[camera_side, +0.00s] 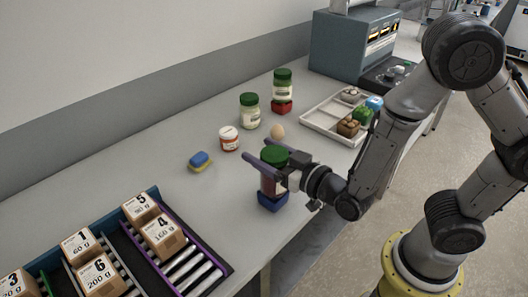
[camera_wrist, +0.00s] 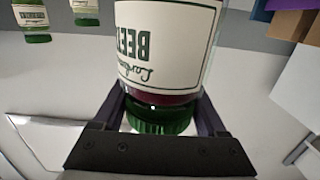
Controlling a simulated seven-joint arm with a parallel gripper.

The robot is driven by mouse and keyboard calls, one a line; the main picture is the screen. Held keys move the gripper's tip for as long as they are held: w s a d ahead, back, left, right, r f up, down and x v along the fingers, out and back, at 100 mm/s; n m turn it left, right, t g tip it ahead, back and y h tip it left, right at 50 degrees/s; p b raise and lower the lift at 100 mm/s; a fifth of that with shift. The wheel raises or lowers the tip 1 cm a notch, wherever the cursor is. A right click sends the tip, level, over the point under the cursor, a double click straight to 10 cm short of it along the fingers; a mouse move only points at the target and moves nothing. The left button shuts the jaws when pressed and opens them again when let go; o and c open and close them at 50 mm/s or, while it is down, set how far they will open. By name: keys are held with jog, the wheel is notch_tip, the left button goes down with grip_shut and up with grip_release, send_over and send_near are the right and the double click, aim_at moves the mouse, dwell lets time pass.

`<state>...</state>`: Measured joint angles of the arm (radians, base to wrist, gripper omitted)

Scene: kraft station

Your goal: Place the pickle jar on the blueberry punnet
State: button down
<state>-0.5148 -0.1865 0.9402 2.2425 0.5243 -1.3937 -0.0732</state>
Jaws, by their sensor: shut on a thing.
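My gripper (camera_side: 259,151) is shut on a jar (camera_side: 268,185) with a green lid and dark red contents. In the wrist view the jar's label (camera_wrist: 160,45) appears upside down and begins "BEE", so it looks like a beet jar. The held jar is upright, directly over a small blue container (camera_side: 272,203), likely the blueberry punnet; it seems to rest on it, though contact is unclear. A green-lidded jar with pale contents (camera_side: 250,113) stands on the table farther back. Another similar jar (camera_side: 282,87) stands on a red punnet (camera_side: 282,106). I cannot tell which is the pickle jar.
A divided tray (camera_side: 318,121) holds small items at the back right. Roller lanes with numbered boxes (camera_side: 160,236) fill the front left. The table's left middle is clear.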

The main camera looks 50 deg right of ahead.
aim_at(285, 164)
dwell(0.3)
grip_release()
jog(key=shift+f, duration=0.15)
jog(key=shift+s, duration=0.3)
jog(key=shift+s+r, duration=0.2)
jog(key=shift+s, duration=1.55)
jog(key=shift+s+r, duration=0.15)
jog(key=shift+s, duration=1.6)
